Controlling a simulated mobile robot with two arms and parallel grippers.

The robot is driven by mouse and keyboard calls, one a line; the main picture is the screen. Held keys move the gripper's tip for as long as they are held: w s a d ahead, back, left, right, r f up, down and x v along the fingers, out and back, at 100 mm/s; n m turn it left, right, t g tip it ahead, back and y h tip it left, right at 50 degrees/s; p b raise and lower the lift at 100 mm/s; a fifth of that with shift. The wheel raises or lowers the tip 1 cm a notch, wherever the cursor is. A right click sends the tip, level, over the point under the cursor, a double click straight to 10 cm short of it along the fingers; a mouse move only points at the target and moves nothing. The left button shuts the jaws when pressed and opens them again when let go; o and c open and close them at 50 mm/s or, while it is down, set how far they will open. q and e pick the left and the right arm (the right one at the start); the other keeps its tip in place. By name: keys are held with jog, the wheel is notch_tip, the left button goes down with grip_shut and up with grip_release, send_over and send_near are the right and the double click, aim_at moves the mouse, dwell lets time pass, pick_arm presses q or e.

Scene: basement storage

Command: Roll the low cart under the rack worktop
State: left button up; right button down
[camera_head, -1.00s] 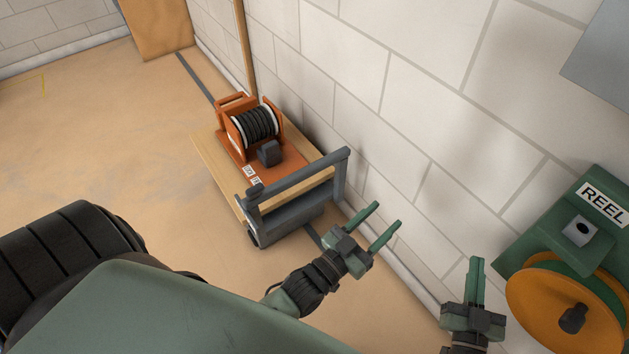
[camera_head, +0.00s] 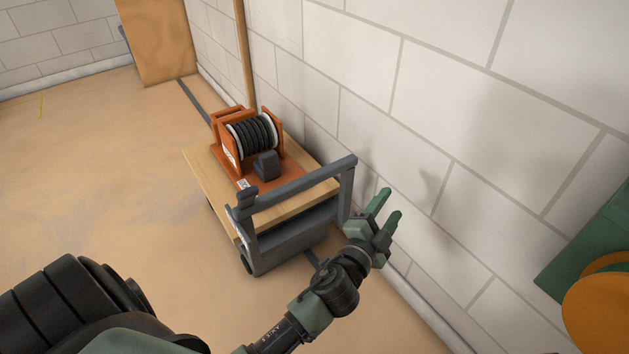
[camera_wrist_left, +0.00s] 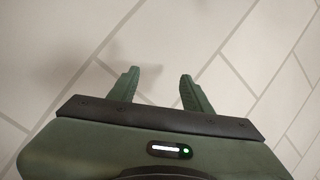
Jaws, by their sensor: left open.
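The low cart (camera_head: 207,178) stands on the floor along the block wall. It has a wooden deck and a grey push handle (camera_head: 300,183) at its near end. An orange cable reel (camera_head: 250,135) with black cable sits on the deck. My left gripper (camera_head: 390,204) is open and empty, just right of the handle, between it and the wall. It appears apart from the handle. In the left wrist view my open fingers (camera_wrist_left: 160,88) point at bare wall. No rack worktop shows. My right gripper is out of view.
The block wall (camera_head: 350,60) runs along the right side. A wooden pole (camera_head: 245,55) and a wooden board (camera_head: 160,40) stand by the wall behind the cart. A green and orange reel unit (camera_head: 600,310) is at the right edge. The floor left of the cart is clear.

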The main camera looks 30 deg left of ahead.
pick_arm(q)
jog(key=a+f+n+g+y, duration=0.1)
jog(key=a+f+y, duration=0.2)
jog(key=a+y, duration=0.15)
jog(key=a+f+g+y, duration=0.2)
jog(key=a+y, duration=0.1)
jog(key=a, duration=0.2)
jog(key=n+g+y, duration=0.1)
jog(key=g+y, duration=0.1)
jog(key=y, duration=0.3)
send_near(316, 182)
jog(key=x, duration=0.4)
jog(key=b+x, duration=0.2)
jog(key=x, duration=0.4)
jog(key=shift+w+a, duration=0.15)
jog(key=shift+a, duration=0.1)
jog(key=shift+w+a, duration=0.4)
grip_shut()
